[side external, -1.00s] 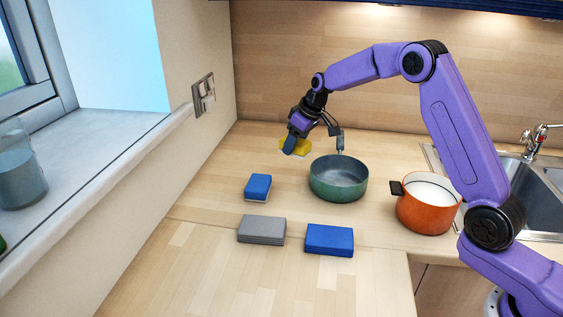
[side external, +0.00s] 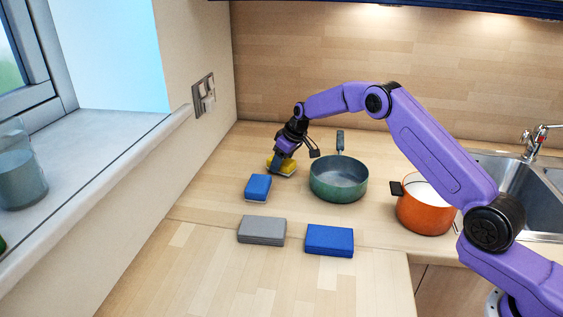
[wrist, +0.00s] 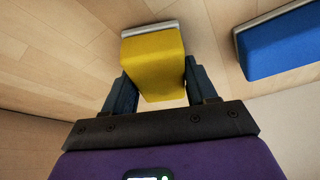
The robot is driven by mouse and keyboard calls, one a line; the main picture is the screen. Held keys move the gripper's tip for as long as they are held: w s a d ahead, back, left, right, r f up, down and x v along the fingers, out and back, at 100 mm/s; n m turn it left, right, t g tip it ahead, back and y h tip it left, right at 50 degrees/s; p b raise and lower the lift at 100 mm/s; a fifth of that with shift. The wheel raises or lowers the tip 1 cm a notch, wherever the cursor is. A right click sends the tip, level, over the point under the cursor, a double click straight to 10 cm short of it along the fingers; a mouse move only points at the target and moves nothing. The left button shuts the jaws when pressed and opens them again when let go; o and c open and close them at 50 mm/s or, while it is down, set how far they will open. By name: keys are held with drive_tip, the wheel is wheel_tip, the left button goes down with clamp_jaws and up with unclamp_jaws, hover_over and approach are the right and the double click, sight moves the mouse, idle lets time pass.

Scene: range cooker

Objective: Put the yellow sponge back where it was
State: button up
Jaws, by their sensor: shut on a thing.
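The yellow sponge (side external: 288,168) is between the fingers of my gripper (side external: 279,160), at or just above the worktop, behind the blue sponge and left of the green pan. In the wrist view the yellow sponge (wrist: 153,64) has a pale layer along one edge, and my gripper's (wrist: 153,85) two dark fingers press on its sides. The fingers partly hide it in the side view. I cannot tell whether its underside touches the worktop.
A blue sponge (side external: 258,187) lies close in front; it also shows in the wrist view (wrist: 285,45). A green pan (side external: 339,184) stands to the right, an orange pot (side external: 427,212) farther right. Grey (side external: 262,230) and blue (side external: 329,240) stacks lie in front. The wall is at left.

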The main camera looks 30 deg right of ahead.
drive_tip(key=shift+f, duration=0.25)
drive_tip(key=o, duration=1)
drive_tip(key=shift+r, duration=0.1)
drive_tip(key=v, duration=1.2)
drive_tip(key=s+a+r+n+g, duration=0.15)
drive_tip(key=s+a, duration=0.45)
drive_tip(key=s, duration=0.6)
drive_tip(key=s+a+r+n+g, duration=0.1)
drive_tip(key=s+a+r+n, duration=0.15)
drive_tip(key=s+a, duration=0.75)
drive_tip(key=s+d+f+n, duration=0.1)
drive_tip(key=s+d, duration=0.3)
drive_tip(key=s, duration=0.5)
drive_tip(key=s+d+n+g+h, duration=0.1)
drive_tip(key=s+d, duration=0.3)
drive_tip(key=s, duration=0.6)
drive_tip(key=s+d+f+n, duration=0.1)
drive_tip(key=s+d, duration=0.3)
drive_tip(key=s, duration=0.6)
drive_tip(key=shift+d+f+n+g, duration=0.25)
drive_tip(key=shift+d+f+n, duration=0.15)
drive_tip(key=shift+n, duration=0.1)
